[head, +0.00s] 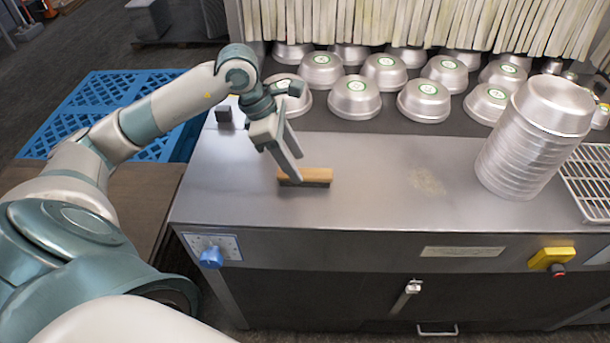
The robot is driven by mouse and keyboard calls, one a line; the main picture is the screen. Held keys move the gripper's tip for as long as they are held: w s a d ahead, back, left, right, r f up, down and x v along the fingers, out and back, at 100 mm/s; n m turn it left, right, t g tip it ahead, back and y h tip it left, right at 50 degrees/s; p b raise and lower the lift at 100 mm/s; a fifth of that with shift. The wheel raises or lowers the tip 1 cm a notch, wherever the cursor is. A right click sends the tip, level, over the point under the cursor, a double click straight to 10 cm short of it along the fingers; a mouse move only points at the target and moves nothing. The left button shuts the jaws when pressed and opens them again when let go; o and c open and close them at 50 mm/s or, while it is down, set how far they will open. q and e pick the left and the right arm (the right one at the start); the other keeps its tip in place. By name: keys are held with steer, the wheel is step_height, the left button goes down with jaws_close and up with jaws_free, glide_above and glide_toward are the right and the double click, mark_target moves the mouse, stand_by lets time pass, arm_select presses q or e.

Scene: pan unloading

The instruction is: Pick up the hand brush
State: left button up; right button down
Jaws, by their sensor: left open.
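The hand brush (318,176) has an orange-brown wooden top and a dark lower edge. It lies on the steel counter (225,185), left of centre in the head view. My left gripper (294,168) points down at the brush's left end, with its fingers apart. One finger overlaps the brush in the picture; I cannot tell whether it touches. The brush's left end is partly hidden by the finger. My right gripper is not in view.
Several upturned metal pans (354,97) stand behind the counter under a strip curtain (430,22). A tall stack of pans (530,140) stands at the right, beside a wire rack (592,180).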

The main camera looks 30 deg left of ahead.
mark_target(302, 172)
arm_select(q)
steer(key=p+x, duration=0.2)
steer(key=x, duration=0.1)
steer(key=shift+w+f, duration=0.15)
steer(key=shift+f, duration=0.15)
steer(key=shift+w+d+f, duration=0.1)
steer(key=shift+d+f, duration=0.05)
steer(key=shift+f, duration=0.4)
jaws_close()
steer(key=shift+r, duration=0.25)
